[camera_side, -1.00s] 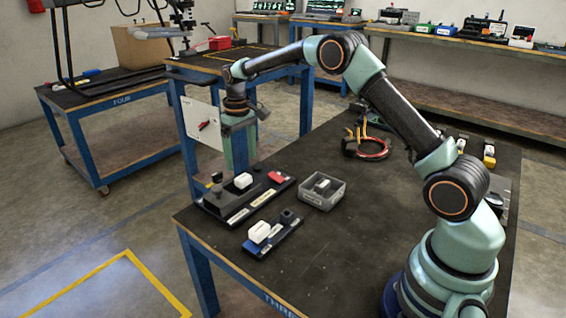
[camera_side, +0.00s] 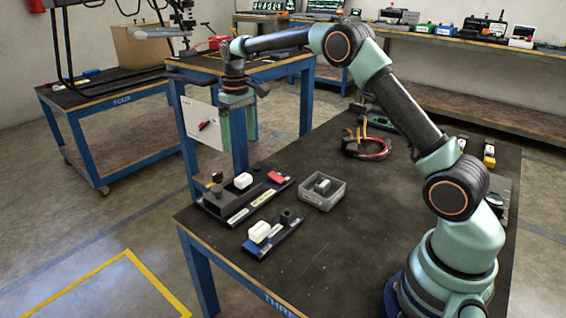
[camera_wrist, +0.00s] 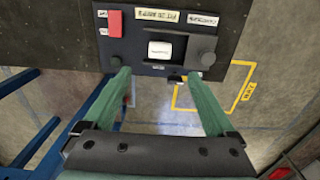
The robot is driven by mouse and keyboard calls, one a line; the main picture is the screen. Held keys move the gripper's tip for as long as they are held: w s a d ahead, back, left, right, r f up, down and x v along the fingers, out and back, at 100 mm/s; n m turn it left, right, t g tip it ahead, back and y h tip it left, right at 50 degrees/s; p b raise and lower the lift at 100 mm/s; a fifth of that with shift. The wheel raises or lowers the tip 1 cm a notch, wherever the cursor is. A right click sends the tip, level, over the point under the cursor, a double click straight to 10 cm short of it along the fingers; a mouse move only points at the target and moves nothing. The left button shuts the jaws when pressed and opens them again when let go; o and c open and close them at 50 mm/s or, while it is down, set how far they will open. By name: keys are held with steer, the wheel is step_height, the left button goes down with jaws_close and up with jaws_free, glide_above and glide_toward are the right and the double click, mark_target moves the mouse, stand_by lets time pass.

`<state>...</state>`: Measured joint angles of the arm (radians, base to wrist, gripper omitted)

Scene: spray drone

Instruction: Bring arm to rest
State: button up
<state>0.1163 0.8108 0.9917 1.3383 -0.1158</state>
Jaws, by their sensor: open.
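My gripper (camera_side: 238,140) is raised above the far left edge of the black-topped work table (camera_side: 345,245), with its green fingers pointing down. In the wrist view my gripper (camera_wrist: 154,80) is open, with its two fingers wide apart and nothing between them. Below it is a black fixture (camera_side: 225,208) with a white block (camera_side: 243,181), a red block (camera_side: 277,177) and a dark knob. The fixture also shows at the top of the wrist view (camera_wrist: 140,50). The gripper is apart from all of them.
A grey bin (camera_side: 333,198) with something in it and a small stand holding a white block (camera_side: 259,232) are on the table. A coil of cable (camera_side: 367,148) lies farther back. A white panel (camera_side: 201,123) stands behind the gripper. The table's front middle is clear.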

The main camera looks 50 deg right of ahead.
steer(key=s+a+r+t, duration=0.3)
steer(key=s+a+r, duration=0.1)
steer(key=s+r, duration=0.7)
steer(key=s+a+f+t, duration=0.2)
steer(key=s, duration=1.2)
steer(key=shift+s+a+f+t, duration=0.15)
steer(key=shift+s+f+t, duration=0.05)
steer(key=shift+f+t, duration=0.1)
